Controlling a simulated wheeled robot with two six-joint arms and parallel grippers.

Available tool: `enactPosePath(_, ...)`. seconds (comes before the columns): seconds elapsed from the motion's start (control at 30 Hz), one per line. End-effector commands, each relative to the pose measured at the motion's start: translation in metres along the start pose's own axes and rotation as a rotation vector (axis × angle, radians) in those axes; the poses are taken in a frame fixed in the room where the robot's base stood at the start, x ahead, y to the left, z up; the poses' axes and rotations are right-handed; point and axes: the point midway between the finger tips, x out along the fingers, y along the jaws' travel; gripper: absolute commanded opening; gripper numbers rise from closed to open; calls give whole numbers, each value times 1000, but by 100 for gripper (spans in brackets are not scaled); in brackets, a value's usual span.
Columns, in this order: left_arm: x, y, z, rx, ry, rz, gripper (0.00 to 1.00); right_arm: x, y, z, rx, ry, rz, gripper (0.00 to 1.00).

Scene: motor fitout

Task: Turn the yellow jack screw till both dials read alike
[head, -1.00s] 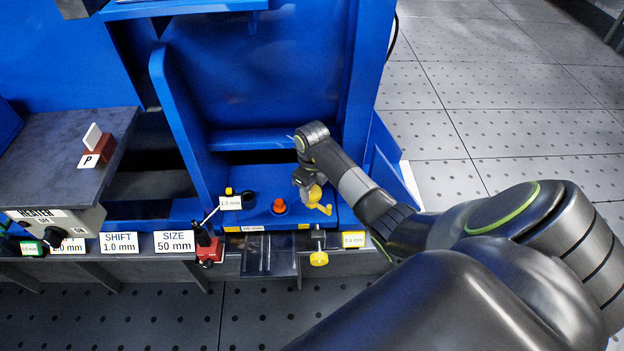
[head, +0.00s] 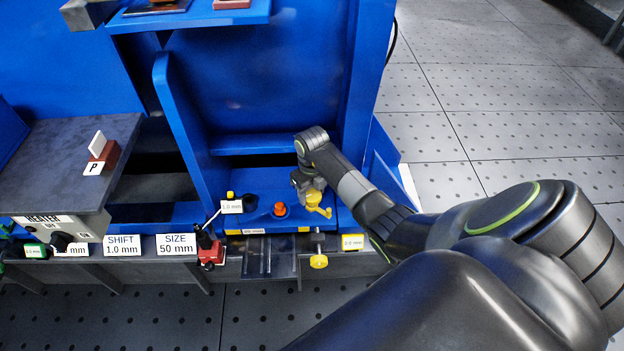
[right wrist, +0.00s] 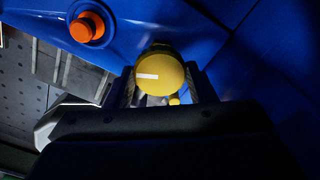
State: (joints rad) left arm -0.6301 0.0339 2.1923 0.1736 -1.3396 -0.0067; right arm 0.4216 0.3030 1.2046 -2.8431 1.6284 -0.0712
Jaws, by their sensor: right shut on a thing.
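My right gripper (head: 312,194) reaches down onto the blue bench and is shut on a round yellow knob (right wrist: 160,74) with a white line on its face. In the right wrist view the knob sits between the two fingers. In the head view a yellow crank-like piece (head: 322,211) shows beside it. A second yellow screw head (head: 319,261) hangs at the front edge below. I cannot tell which is the jack screw. A small white label (head: 352,242) with a mm reading is right of it. My left gripper is out of view.
An orange button (head: 279,209) sits just left of my gripper, also in the wrist view (right wrist: 87,27). A red block with a lever (head: 210,250) stands further left, by the SIZE 50 mm sign (head: 176,243). A blue upright panel (head: 180,125) rises behind it.

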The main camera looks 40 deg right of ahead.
Motion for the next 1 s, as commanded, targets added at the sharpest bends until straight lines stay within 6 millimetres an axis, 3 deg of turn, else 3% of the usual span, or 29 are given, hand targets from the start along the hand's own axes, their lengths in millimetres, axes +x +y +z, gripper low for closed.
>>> enactPosePath(0.03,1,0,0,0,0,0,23,3,1,-2,1,4,3,27)
enactPosePath(0.07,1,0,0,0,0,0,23,3,1,-2,0,4,3,51)
enactPosePath(0.23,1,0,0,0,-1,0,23,2,1,-1,0,3,2,72)
enactPosePath(0.77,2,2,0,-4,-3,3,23,1,0,0,-10,1,0,72)
enactPosePath(1.0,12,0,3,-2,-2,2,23,3,0,0,-148,0,0,72)
